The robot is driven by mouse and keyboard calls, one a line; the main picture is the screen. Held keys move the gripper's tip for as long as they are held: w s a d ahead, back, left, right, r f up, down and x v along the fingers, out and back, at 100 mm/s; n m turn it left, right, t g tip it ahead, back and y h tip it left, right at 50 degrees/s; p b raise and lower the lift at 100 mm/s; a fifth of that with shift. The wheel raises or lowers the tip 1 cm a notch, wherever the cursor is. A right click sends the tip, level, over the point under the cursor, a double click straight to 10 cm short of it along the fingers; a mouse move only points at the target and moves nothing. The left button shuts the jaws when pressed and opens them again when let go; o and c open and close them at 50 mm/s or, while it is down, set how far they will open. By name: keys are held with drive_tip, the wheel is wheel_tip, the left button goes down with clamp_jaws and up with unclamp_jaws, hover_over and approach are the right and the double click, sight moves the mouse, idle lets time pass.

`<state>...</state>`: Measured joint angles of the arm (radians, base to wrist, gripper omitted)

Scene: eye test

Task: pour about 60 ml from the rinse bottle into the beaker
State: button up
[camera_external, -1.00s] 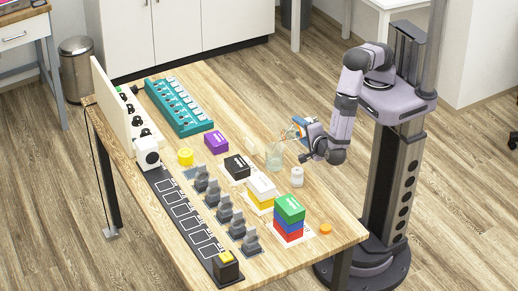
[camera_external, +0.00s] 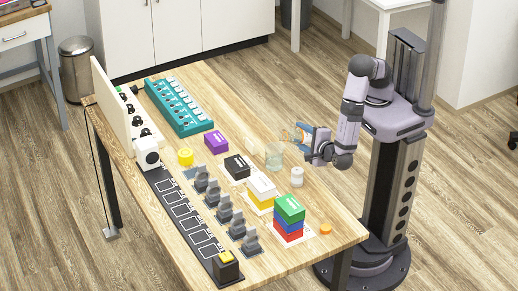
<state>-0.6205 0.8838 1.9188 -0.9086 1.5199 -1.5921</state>
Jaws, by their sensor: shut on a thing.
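The beaker (camera_external: 274,161) is a clear, pale glass vessel standing upright on the table near its right edge. My gripper (camera_external: 300,135) is just above and to the right of the beaker, reaching in from the right. It is shut on the rinse bottle (camera_external: 294,134), which shows only as a small pale, orange-marked shape at the jaws. The bottle is beside the beaker's rim in the picture; its exact tilt and the place of its spout are too small to tell. I cannot make out a stream or the liquid level in the beaker.
A white cylinder (camera_external: 297,177) stands just in front of the beaker. A black box (camera_external: 237,166), a white-and-yellow stack (camera_external: 262,191) and a green, blue and red stack (camera_external: 289,217) are nearby. A teal rack (camera_external: 180,106) stands at the back. An orange disc (camera_external: 326,230) lies near the front edge.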

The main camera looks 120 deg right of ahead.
drive_tip(key=shift+s+f+m+b, duration=0.15)
drive_tip(key=shift+f+m+b, duration=0.2)
drive_tip(key=shift+b, duration=0.3)
drive_tip(key=shift+f+t, duration=0.15)
drive_tip(key=shift+t, duration=0.15)
idle(1.5)
